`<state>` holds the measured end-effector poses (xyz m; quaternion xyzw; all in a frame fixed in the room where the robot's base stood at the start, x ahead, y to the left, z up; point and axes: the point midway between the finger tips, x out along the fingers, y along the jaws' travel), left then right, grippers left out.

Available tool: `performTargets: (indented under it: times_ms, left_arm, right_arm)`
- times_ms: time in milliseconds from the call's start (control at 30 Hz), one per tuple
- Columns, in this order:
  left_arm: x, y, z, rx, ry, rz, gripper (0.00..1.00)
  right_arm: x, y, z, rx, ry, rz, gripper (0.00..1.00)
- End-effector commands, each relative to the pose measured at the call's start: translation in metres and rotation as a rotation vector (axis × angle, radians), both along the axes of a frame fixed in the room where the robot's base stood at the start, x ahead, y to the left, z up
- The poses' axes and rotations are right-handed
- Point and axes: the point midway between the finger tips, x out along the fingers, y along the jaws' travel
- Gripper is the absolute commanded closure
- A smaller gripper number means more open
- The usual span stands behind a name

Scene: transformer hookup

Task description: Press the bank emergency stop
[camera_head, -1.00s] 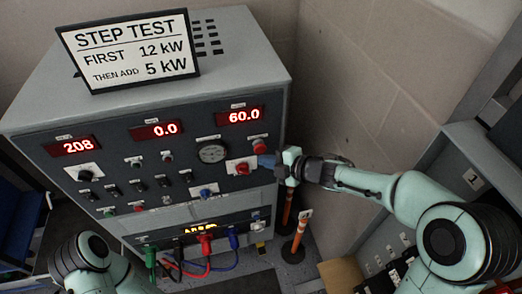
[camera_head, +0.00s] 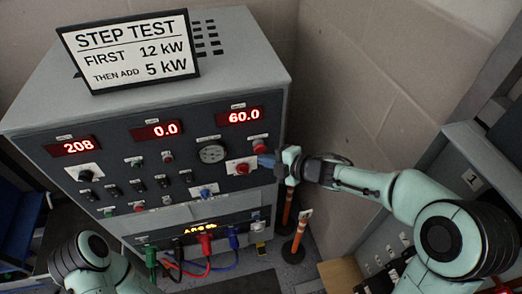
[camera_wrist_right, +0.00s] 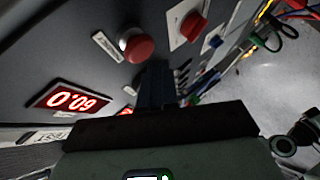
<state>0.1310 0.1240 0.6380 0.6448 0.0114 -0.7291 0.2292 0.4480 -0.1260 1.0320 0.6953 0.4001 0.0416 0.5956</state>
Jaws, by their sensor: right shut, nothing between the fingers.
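The load bank (camera_head: 120,185) is a grey cabinet with a dark sloped panel. A round red mushroom button (camera_head: 259,142) sits below the right display; its label is too small to read. It is large in the right wrist view (camera_wrist_right: 137,46). Below it is a red knob on a white plate (camera_head: 242,169), also in the right wrist view (camera_wrist_right: 192,26). My right gripper (camera_head: 266,160) is shut and empty at the panel's right edge, just below the mushroom button. Its dark fingers (camera_wrist_right: 155,88) appear apart from the button. My left gripper is out of view.
Red displays read 208, 0.0 and 60.0 (camera_head: 241,117). A step test sign (camera_head: 130,50) stands on top of the cabinet. Coloured cables (camera_head: 205,243) plug in low on the front. Orange posts (camera_head: 300,232) stand right of the cabinet, near the wall (camera_head: 350,100).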

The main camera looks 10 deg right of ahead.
Motion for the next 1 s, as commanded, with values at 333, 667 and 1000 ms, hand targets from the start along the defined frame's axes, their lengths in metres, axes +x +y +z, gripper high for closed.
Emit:
performTargets:
  times_ms: [333,667,1000]
  left_arm:
    - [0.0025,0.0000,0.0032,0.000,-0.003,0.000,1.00]
    - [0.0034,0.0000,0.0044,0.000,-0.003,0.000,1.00]
    - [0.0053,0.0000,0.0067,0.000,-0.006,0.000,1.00]
  right_arm:
    - [0.0056,0.0001,0.0006,0.001,-0.001,0.000,1.00]
    - [0.0074,0.0002,0.0006,0.001,-0.001,0.000,1.00]
    - [0.0116,0.0003,0.0008,0.001,-0.001,0.000,1.00]
